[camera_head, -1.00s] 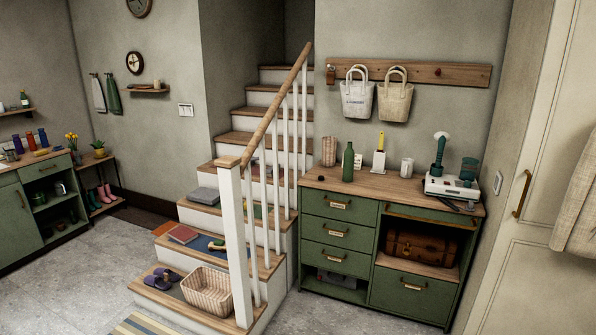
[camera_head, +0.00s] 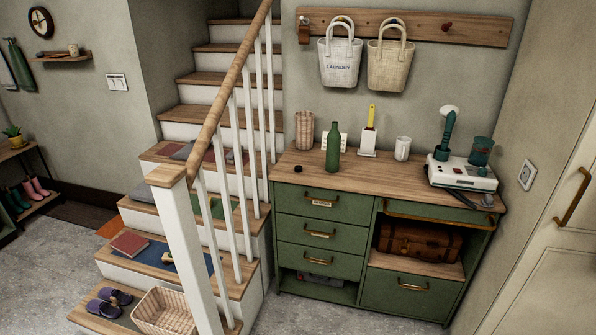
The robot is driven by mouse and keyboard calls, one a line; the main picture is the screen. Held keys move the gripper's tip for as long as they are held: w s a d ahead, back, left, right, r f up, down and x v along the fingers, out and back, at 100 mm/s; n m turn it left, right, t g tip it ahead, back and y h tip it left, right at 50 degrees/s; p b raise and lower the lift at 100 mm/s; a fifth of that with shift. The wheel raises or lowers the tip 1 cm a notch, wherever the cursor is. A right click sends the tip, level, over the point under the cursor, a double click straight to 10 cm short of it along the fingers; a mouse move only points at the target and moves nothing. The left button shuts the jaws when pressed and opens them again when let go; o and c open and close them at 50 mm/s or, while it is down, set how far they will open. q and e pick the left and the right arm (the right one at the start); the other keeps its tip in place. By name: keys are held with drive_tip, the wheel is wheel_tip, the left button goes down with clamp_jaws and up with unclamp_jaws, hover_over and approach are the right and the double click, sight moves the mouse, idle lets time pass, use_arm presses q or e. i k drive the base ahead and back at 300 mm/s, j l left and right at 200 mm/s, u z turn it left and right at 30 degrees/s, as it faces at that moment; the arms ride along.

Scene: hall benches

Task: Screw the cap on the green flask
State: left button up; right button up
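The green flask (camera_head: 333,147) stands upright on the wooden top of the green cabinet (camera_head: 390,182), towards its back left. A small dark round piece, which looks like the cap (camera_head: 298,169), lies on the cabinet top to the left of the flask and apart from it. Whether the flask's mouth is open is too small to tell. Neither of my grippers shows in the head view.
A woven cup (camera_head: 304,131), a yellow-handled brush in a white holder (camera_head: 368,140), a white mug (camera_head: 402,149) and a white appliance (camera_head: 462,174) stand along the cabinet top. Its front middle is clear. A stair post (camera_head: 180,240) and basket (camera_head: 165,312) stand left.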

sight(333, 138)
drive_tip(key=i+l, duration=0.4)
drive_tip(key=i+l+u, duration=0.1)
drive_tip(key=i+l, duration=0.3)
drive_tip(key=l, duration=0.15)
drive_tip(key=i+l, duration=0.35)
drive_tip(key=i+l+u, duration=0.1)
drive_tip(key=i+l, duration=0.3)
drive_tip(key=l, duration=0.2)
drive_tip(key=i+l, duration=0.35)
drive_tip(key=l, duration=0.2)
